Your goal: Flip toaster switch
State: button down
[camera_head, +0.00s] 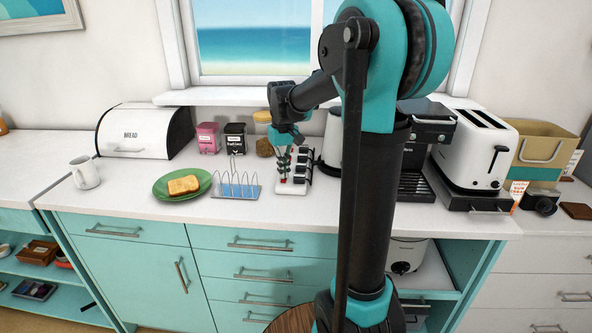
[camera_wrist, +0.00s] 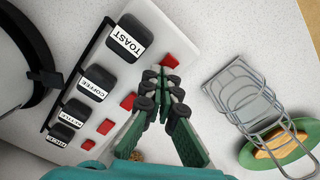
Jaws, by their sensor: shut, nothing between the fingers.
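A white power strip (camera_head: 291,188) stands on the counter with black plugs in a row. In the wrist view the strip (camera_wrist: 150,22) carries plugs labelled TOAST (camera_wrist: 126,38), COFFEE (camera_wrist: 97,83), KETTLE and one hard to read. A red switch sits beside each plug. My gripper (camera_wrist: 160,76) is shut and empty, with its fingertips at the TOAST plug's red switch (camera_wrist: 171,60) and partly over it. I cannot tell whether they touch it. In the head view my gripper (camera_head: 284,176) points down at the strip. The white toaster (camera_head: 465,150) stands at the right.
A wire toast rack (camera_head: 238,190) stands just left of the strip, and a green plate (camera_head: 165,193) with toast lies further left. Jars stand behind. The kettle (camera_head: 332,140) and coffee machine (camera_head: 415,185) are to the right. Bare counter lies in front of the strip.

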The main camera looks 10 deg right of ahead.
jog(key=shift+r, duration=3.5)
